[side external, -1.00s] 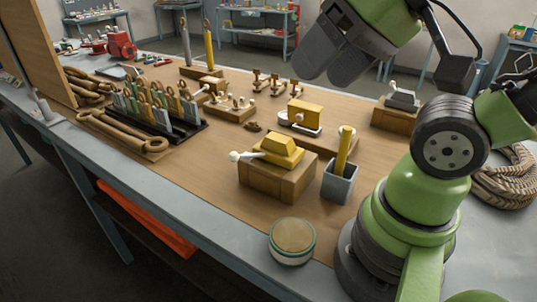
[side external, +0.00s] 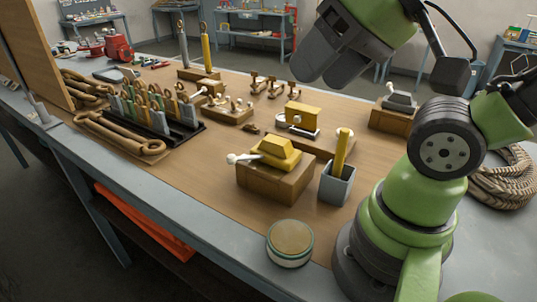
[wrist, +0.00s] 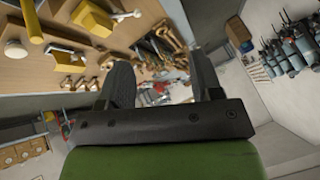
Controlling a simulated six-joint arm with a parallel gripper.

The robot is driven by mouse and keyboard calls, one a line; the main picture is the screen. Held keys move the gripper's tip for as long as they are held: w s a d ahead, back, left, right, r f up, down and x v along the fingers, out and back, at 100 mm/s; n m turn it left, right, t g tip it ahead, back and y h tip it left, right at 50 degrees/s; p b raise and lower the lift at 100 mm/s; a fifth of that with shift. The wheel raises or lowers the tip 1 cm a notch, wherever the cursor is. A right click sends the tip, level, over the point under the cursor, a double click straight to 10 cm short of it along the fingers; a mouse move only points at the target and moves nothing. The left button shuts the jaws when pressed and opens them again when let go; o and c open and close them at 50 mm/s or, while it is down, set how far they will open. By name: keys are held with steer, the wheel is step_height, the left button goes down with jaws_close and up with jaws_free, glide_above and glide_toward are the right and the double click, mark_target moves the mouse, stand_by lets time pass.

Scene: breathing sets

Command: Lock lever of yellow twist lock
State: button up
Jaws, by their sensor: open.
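The yellow twist lock (side external: 277,150) sits on a wooden block (side external: 272,183) near the front middle of the bench. Its lever (side external: 243,157) has a white knob and points left in the side view. In the wrist view, the twist lock (wrist: 95,18) is at the upper left, with its white-tipped lever (wrist: 128,15) to its right. My gripper (side external: 322,68) is raised above and behind the lock, well apart from it. Its two fingers (wrist: 162,80) are spread with nothing between them.
A grey cup (side external: 337,185) with a yellow rod stands right of the block. A round tin (side external: 289,243) is in front. Another yellow fixture (side external: 302,115) stands behind. A black rack (side external: 185,133) of padlocks is at left. Bare wood lies left of the block.

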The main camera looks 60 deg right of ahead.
steer(key=shift+w+r, duration=0.3)
steer(key=shift+w, duration=0.1)
steer(key=c, duration=0.7)
steer(key=w+r+g, duration=0.1)
steer(key=w, duration=0.1)
steer(key=w+d+m, duration=0.1)
steer(key=w, duration=0.1)
steer(key=w+r+g, duration=0.1)
steer(key=w, duration=0.2)
steer(key=shift+d+r+g, duration=0.3)
steer(key=shift+d+r, duration=0.05)
jaws_close()
steer(key=w+d+f+m+g, duration=0.2)
steer(key=w+d, duration=0.1)
steer(key=w, duration=0.4)
steer(key=w+d+f+m+g, duration=0.2)
steer(key=w+d+f+g, duration=0.1)
steer(key=w, duration=0.3)
steer(key=w+d+f+m+g, duration=0.1)
steer(key=w+d+f+m, duration=0.1)
steer(key=f, duration=0.6)
steer(key=shift+w+d+f+g+y, duration=0.15)
steer(key=shift+w+d+g+y, duration=0.2)
steer(key=shift+w+d, duration=0.55)
